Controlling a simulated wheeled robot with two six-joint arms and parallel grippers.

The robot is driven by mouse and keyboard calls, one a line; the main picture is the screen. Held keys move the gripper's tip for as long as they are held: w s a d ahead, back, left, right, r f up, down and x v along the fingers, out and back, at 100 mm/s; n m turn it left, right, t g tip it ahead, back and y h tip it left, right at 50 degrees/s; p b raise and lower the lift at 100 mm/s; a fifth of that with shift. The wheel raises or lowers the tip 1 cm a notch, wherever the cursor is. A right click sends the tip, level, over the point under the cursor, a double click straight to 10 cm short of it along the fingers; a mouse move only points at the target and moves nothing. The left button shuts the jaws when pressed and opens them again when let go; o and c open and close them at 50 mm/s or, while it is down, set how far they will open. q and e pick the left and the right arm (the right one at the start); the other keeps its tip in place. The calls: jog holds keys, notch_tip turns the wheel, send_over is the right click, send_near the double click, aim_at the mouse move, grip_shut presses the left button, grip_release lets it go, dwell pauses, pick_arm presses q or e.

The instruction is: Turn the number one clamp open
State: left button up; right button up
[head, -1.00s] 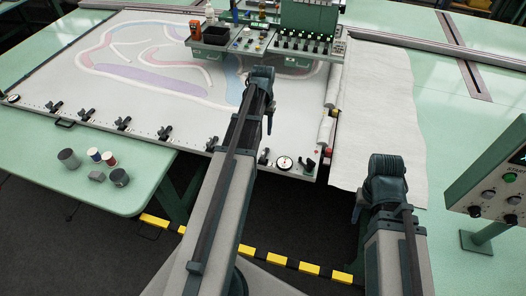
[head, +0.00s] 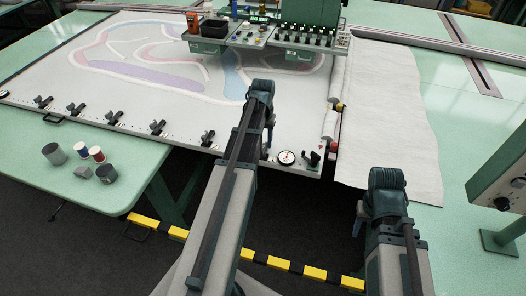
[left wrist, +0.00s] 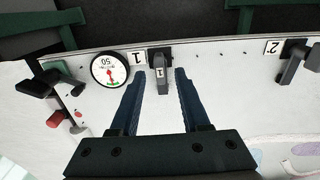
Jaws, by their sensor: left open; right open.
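The number one clamp (left wrist: 162,75) is a dark clamp with a grey lever marked 1, at the frame edge beside the label 1 (left wrist: 138,58) in the left wrist view. Its lever points from the frame edge toward my gripper. My left gripper (left wrist: 161,78) is open, with one finger on each side of the lever and visible gaps; contact is not seen. In the head view my left gripper (head: 268,142) is over the frame's front edge, and my arm mostly hides the clamp. My right gripper (head: 358,220) is low at the right, away from the frame; its fingers are mostly hidden.
A round dial gauge (left wrist: 109,70) and a dark crank (left wrist: 52,90) are left of the clamp in the wrist view. The number two clamp (left wrist: 292,65) is farther right there. Several similar clamps line the white frame's (head: 130,100) front edge. A control box (head: 503,185) stands right.

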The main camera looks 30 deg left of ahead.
pick_arm(q)
notch_tip(320, 180, down, 2)
jog(key=shift+f+b, duration=0.1)
jog(key=shift+b, duration=0.5)
jog(key=shift+c, duration=0.2)
grip_shut()
